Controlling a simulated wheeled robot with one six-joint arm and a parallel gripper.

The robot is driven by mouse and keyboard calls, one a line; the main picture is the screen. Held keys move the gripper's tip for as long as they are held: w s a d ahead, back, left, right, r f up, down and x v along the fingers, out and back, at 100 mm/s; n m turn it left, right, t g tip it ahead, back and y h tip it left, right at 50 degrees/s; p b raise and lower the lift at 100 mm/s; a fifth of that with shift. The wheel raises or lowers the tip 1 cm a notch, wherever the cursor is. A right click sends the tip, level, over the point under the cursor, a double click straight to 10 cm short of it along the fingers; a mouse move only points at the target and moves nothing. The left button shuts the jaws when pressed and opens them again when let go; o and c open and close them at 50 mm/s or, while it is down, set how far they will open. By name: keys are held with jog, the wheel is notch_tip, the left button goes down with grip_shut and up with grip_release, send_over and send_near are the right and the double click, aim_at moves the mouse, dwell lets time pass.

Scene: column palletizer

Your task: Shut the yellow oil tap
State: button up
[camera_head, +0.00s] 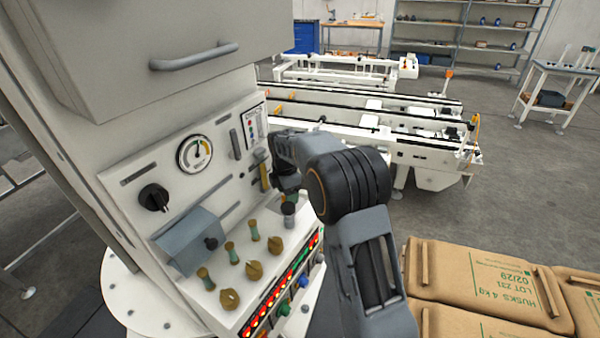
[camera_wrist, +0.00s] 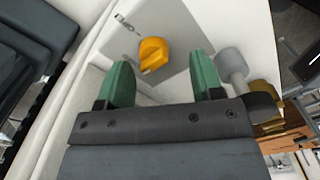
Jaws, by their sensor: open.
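The yellow tap (camera_wrist: 155,55) is a rounded knob with a slot-like mark on a grey plate, seen in the wrist view. My gripper (camera_wrist: 161,66) is open, with one green finger on each side of the knob in the picture. Clear gaps show between the knob and both fingers, and I see no contact. In the head view my arm reaches to the right side of the white control panel (camera_head: 150,215), and its links hide the fingertips. A narrow yellow piece (camera_head: 264,177) shows beside my wrist there; I cannot tell whether it is the same tap.
The panel carries a gauge (camera_head: 195,153), a black rotary knob (camera_head: 153,197), several brass knobs and a row of lit indicators. A grey cylindrical knob (camera_wrist: 232,62) stands close beside my right finger in the wrist view. Brown sacks (camera_head: 480,280) lie at lower right.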

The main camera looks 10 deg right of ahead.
notch_tip(320, 180, up, 12)
jog(key=shift+s+a+f, duration=0.15)
jog(key=shift+s+a, duration=0.1)
jog(key=shift+s, duration=0.1)
